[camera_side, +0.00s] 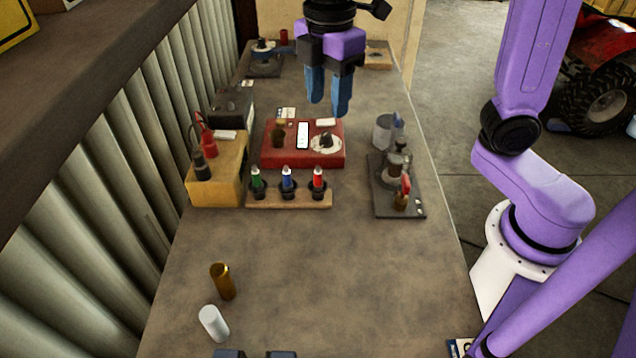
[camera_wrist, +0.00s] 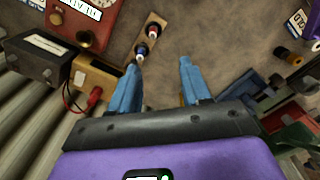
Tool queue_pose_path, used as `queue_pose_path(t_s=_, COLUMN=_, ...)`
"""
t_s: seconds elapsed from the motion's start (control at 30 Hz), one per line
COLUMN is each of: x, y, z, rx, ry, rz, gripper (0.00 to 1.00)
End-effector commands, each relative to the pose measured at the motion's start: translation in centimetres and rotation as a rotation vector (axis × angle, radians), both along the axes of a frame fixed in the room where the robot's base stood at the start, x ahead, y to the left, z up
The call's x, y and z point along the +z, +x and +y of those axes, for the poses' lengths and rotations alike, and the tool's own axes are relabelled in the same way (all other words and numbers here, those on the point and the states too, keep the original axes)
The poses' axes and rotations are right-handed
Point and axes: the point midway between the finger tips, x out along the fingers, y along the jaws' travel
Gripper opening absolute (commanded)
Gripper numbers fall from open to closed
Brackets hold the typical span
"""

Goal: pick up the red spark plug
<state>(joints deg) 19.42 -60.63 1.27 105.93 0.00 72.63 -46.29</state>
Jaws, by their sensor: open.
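The red spark plug (camera_side: 318,178) stands upright in a black holder at the right end of a wooden strip (camera_side: 262,202). A blue spark plug (camera_side: 287,178) stands in the middle and a green one (camera_side: 257,180) at the left end. In the wrist view a plug with a reddish part (camera_wrist: 153,30) shows on the strip, with a blue one (camera_wrist: 141,51) nearer the left finger; the green one is not clearly seen there. My gripper (camera_side: 328,108) is open and empty, above and behind the row in the side view. In the wrist view its fingers (camera_wrist: 159,66) point toward the bench.
A red box (camera_side: 275,158) with a dial sits behind the strip. A yellow box (camera_side: 217,184) with clamps stands left, and a dark fixture (camera_side: 384,202) right. The bench's front middle is clear.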

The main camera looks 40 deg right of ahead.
Motion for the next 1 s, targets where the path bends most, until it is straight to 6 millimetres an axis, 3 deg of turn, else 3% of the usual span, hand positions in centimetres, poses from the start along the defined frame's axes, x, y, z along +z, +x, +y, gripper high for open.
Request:
queue_pose_path(t_s=0.1, x=0.5, y=1.4, z=0.4, rx=0.031, ry=-0.001, rz=0.001, gripper=0.47)
queue_pose_path(t_s=0.27, x=0.1, y=1.9, z=0.5, rx=0.046, ry=-0.004, rz=0.004, gripper=0.47)
queue_pose_path(t_s=0.8, x=-9.4, y=1.7, z=0.4, rx=0.044, ry=-0.006, rz=0.006, gripper=0.47)
queue_pose_path(t_s=1.0, x=-11.3, y=1.8, z=0.4, rx=0.044, ry=-0.003, rz=0.003, gripper=0.47)
